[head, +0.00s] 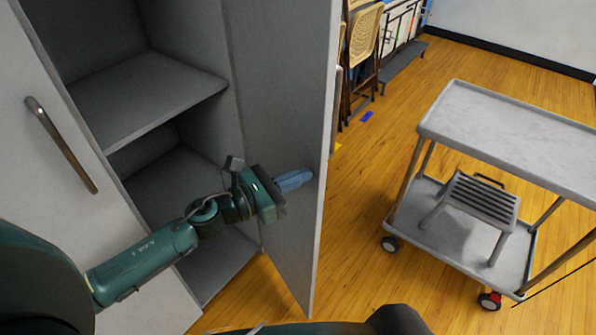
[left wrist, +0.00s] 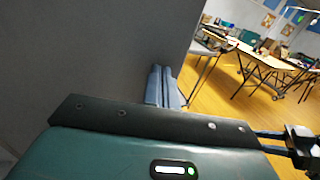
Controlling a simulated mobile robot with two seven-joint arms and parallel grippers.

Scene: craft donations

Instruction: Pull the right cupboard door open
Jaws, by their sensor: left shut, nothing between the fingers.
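The right cupboard door (head: 281,120) stands wide open, swung out to the right of the cabinet, with its inner face toward me. My left gripper (head: 308,175) is shut and empty, its blue fingers at the door's inner face near the free edge. In the left wrist view the fingers (left wrist: 165,88) point at the grey door panel (left wrist: 110,50), close to its edge; whether they touch it I cannot tell. The right door's handle is hidden. The left cupboard door (head: 45,150) has a brown bar handle (head: 62,145). My right gripper is not in view.
The cupboard's shelf (head: 150,95) looks bare. A grey two-tier cart (head: 510,130) on casters stands at the right, with a grey slatted stool (head: 480,200) on its lower tier. Folding chairs (head: 362,40) stand behind the door. Wooden floor lies clear between door and cart.

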